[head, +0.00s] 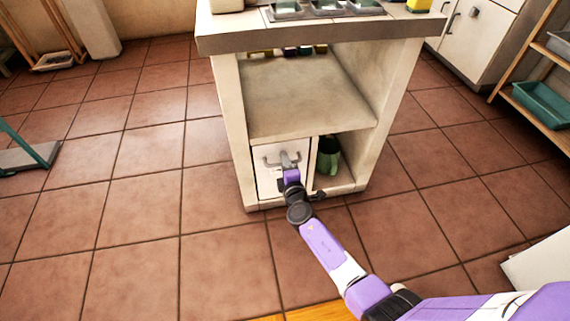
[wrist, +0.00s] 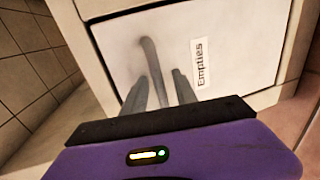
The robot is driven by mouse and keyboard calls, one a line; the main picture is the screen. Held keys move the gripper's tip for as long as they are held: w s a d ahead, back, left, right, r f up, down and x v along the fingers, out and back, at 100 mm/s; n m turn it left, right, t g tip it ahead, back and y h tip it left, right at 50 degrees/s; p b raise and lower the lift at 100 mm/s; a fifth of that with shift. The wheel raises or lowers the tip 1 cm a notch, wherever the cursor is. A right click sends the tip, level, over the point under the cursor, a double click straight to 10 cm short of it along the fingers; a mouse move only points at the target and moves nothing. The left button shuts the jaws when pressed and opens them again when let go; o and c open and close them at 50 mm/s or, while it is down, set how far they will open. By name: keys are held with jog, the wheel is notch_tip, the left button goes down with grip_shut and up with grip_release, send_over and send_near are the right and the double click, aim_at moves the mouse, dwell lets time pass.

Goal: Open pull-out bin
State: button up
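The pull-out bin has a white front panel (head: 268,181) low in the left half of the cabinet, and it looks flush with the frame. In the wrist view the panel (wrist: 235,50) carries a label (wrist: 200,62) reading "Empties". A grey bar handle (head: 270,161) is on the panel; it also shows in the wrist view (wrist: 151,62). My gripper (head: 289,160) is at the handle. In the wrist view my gripper (wrist: 160,92) has its fingers apart, with the handle's lower part between them. Contact with the handle is unclear.
A green pot (head: 328,156) stands in the open compartment right of the bin. The cabinet's side post (head: 232,115) and open shelf (head: 310,95) surround the bin. A wooden rack (head: 548,110) stands at the right.

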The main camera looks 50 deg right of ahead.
grip_shut()
dwell(1.4)
